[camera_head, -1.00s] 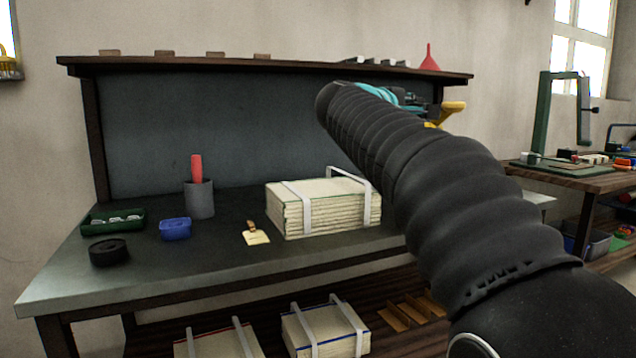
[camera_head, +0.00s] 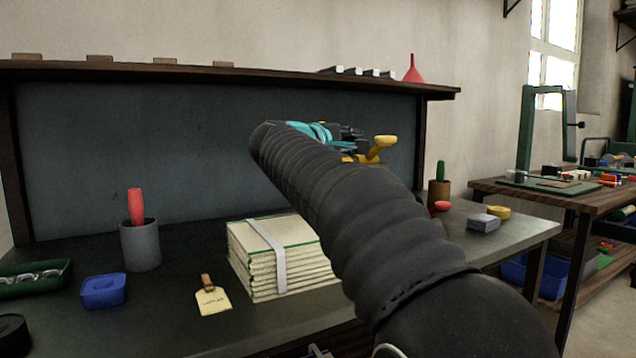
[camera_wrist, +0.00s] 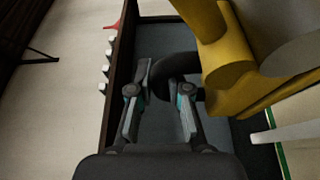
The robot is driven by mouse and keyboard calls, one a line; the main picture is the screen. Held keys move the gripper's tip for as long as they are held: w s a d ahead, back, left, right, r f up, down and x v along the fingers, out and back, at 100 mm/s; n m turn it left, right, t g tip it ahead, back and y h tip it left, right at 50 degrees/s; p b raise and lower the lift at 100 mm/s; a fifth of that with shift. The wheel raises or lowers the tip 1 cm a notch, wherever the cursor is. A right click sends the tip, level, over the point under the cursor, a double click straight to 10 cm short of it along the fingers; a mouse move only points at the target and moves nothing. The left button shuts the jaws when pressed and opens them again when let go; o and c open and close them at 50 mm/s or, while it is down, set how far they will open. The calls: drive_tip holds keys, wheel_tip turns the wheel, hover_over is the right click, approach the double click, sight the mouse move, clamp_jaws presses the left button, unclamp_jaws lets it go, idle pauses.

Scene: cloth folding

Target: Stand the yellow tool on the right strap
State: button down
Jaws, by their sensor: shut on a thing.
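My gripper (camera_head: 345,138) is shut on the yellow tool (camera_head: 382,146) and holds it in the air beyond my arm. In the wrist view, a dark curved part of the tool lies between the fingers (camera_wrist: 162,100), and its yellow body (camera_wrist: 228,65) sticks out to the right. The bound paper stack (camera_head: 250,265) stands on the bench, left of my arm. Its left white strap (camera_head: 272,258) shows; the right one is hidden behind my arm in the head view. A white strip (camera_wrist: 285,131) shows at the wrist view's right edge; I cannot tell which strap it is.
A brown cup (camera_head: 438,194) and a grey block (camera_head: 483,223) are to the right. A shelf (camera_head: 230,72) runs above the bench.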

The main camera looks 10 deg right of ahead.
drive_tip(key=shift+w+a+f+b, duration=0.1)
drive_tip(key=shift+w+a+f, duration=0.4)
drive_tip(key=shift+a+f, duration=0.65)
drive_tip(key=shift+w+a+f+b, duration=0.1)
drive_tip(key=shift+w+a+f, duration=0.35)
drive_tip(key=shift+a+f, duration=0.65)
drive_tip(key=shift+w+a+f+b, duration=0.1)
drive_tip(key=shift+w+a+f, duration=0.5)
drive_tip(key=shift+f, duration=1)
drive_tip(key=shift+s+f, duration=0.1)
drive_tip(key=shift+f, duration=0.05)
drive_tip(key=c, duration=1.1)
unclamp_jaws()
drive_tip(key=shift+a, duration=0.1)
drive_tip(key=shift+s+a, duration=0.2)
drive_tip(key=shift+a, duration=0.1)
drive_tip(key=v, duration=1.1)
drive_tip(key=shift+a+b, duration=0.1)
drive_tip(key=shift+b, duration=0.3)
